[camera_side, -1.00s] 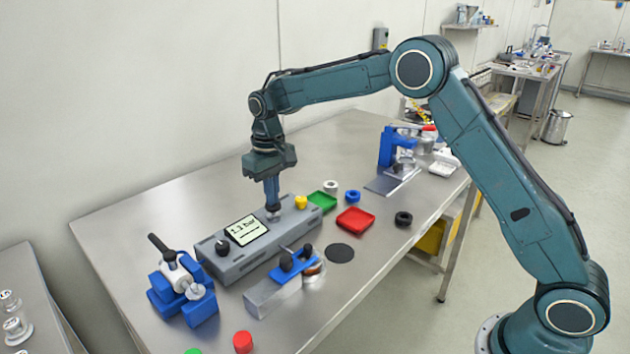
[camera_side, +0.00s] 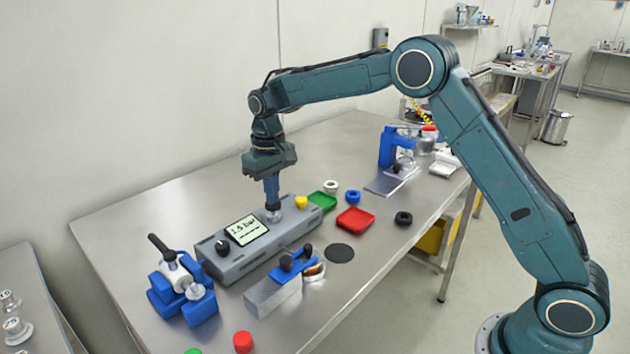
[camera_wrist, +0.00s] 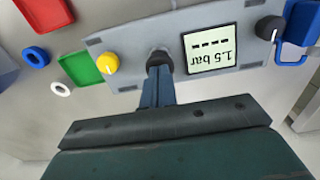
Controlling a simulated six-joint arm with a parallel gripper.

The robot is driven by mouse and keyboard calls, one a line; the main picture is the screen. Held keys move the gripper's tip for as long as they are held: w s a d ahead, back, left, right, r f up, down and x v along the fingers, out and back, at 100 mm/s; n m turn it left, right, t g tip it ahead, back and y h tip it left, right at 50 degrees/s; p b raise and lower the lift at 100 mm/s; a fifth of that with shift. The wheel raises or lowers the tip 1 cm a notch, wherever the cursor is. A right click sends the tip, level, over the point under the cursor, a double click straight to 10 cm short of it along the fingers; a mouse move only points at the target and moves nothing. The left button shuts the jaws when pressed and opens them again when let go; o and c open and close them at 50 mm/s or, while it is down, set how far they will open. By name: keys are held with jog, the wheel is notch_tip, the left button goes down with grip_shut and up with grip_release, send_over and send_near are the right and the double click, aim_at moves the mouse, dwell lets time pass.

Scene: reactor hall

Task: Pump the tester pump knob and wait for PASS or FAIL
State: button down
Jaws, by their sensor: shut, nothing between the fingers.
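The grey tester box (camera_side: 233,264) lies on the steel table. Its screen (camera_side: 246,230) reads 1.5 bar; in the wrist view the screen (camera_wrist: 211,50) shows the same reading upside down, with a row of dashes. The pump knob (camera_side: 273,214) is on the box top beside the screen; in the wrist view the dark knob (camera_wrist: 158,55) is partly hidden by my fingers. My gripper (camera_side: 272,204) points straight down, shut, with its fingertips at the knob. No PASS or FAIL shows on the screen.
A yellow knob (camera_side: 301,202) and a black dial (camera_side: 222,247) are on the same box. Green (camera_side: 323,200) and red (camera_side: 355,218) trays lie to the right. A blue clamp fixture (camera_side: 182,290) stands left, and a metal block with blue clamp (camera_side: 274,296) stands in front.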

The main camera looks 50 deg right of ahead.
jog(key=shift+r, duration=1.65)
jog(key=shift+f, duration=2.3)
jog(key=shift+r, duration=2.3)
jog(key=shift+r, duration=0.15)
notch_tip(320, 180, up, 5)
jog(key=shift+f, duration=0.15)
